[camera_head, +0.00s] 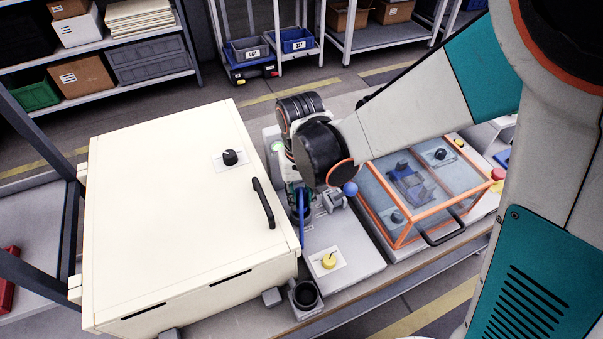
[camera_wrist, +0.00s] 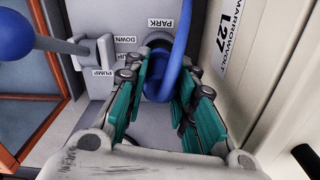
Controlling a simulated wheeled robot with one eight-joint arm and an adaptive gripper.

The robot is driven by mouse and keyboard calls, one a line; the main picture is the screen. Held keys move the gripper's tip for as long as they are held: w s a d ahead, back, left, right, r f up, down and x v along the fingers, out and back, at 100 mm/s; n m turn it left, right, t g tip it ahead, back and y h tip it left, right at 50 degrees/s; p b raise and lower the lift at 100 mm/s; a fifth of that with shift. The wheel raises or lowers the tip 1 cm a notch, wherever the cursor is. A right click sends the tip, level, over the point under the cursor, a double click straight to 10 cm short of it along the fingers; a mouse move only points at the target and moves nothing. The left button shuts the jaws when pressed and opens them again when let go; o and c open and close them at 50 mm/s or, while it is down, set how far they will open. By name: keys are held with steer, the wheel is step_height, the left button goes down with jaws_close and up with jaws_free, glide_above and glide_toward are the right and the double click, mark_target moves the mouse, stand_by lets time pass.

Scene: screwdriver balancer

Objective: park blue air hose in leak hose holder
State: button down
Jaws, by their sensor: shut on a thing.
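In the wrist view, my gripper (camera_wrist: 163,95) is shut on the blue air hose (camera_wrist: 160,88), between its teal finger pads. The hose bends upward and leaves past the top of the picture. A dark round fitting (camera_wrist: 155,40), which seems to be the leak hose holder, sits just beyond the fingers below the PARK label (camera_wrist: 160,22). The hose and fingers partly cover it, so I cannot tell whether the hose end is inside it. In the head view, the blue hose (camera_head: 301,206) hangs beside the cream cabinet, with my gripper mostly hidden by my arm.
A pump lever (camera_wrist: 95,50) with a blue ball knob (camera_wrist: 14,32) stands left of my gripper. The cream cabinet (camera_head: 165,200) rises close on its right in the wrist view.

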mark_target(301, 204)
steer(key=shift+f+b, duration=1.65)
steer(key=shift+f, duration=0.35)
steer(key=c, duration=1.2)
jaws_free()
steer(key=shift+c, duration=0.2)
